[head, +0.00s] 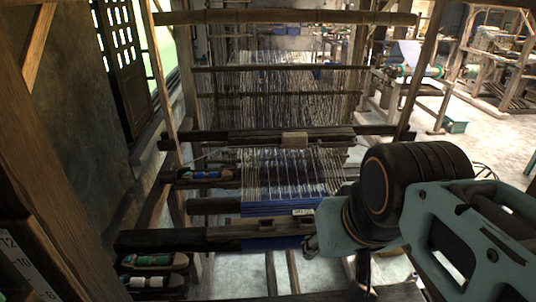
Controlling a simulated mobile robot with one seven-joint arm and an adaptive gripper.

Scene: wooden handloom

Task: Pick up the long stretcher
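I cannot single out the long stretcher with certainty. Thin bars lie across the loom's front, and a small pale piece (303,212) and a small light wooden piece (266,227) sit by the blue cloth (270,208). My arm reaches in from the right over the front right of the loom. Its dark joint and teal links cover that part of the loom. I cannot make out my gripper's fingers; they are hidden behind or below the arm. No held object shows.
Several dark beams cross the loom, with warp threads (292,172) between them. Shuttles with green (153,260) and white (147,282) bobbins lie at lower left, another shuttle (205,174) higher up. A wooden post (45,170) stands close at left. Open floor (480,135) shows at right.

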